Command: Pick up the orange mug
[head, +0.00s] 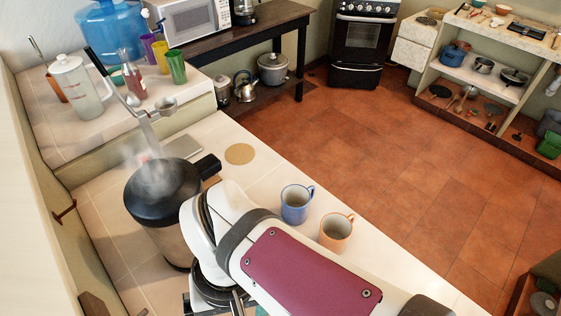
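The orange mug (337,232) stands upright on the white tiled counter, near the counter's edge on the floor side. Its handle points up and to the right in the head view. A blue mug (295,204) stands upright just to its left and a little farther back. My arm reaches across the lower middle of the picture, close in front of both mugs. My gripper (236,304) shows only in part at the bottom edge, below the wrist and left of the orange mug. Its fingertips are cut off or hidden, so its opening cannot be seen.
A large dark-lidded steaming pot (165,195) stands left of my arm. A round tan mat (239,154) lies flat behind the mugs. A raised ledge at the back left holds a clear pitcher (76,88) and several cups. The counter (385,262) right of the orange mug is clear.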

